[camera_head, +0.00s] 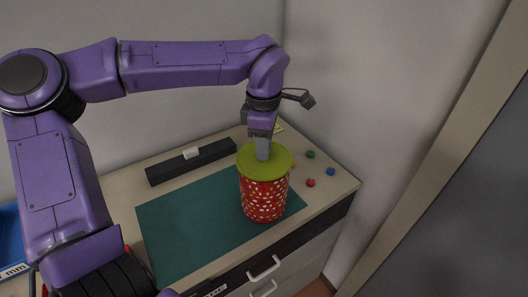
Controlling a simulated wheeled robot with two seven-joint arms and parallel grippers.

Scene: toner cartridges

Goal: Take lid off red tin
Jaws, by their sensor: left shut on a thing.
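The red tin (264,200) with white spots stands upright on a green mat (180,228) on top of a cabinet. Its yellow-green lid (250,168) sits on the tin's top, with no clear gap between them. My left gripper (263,154) comes down from above and is shut on the lid near its middle. The fingers hide the part of the lid they hold. My right gripper is not in view.
A black bar (165,173) with a white block (191,153) lies behind the mat. Small red (310,182), blue (331,171) and green (311,154) pieces lie right of the tin. Walls close off the back. A blue tray (10,245) is at the far left.

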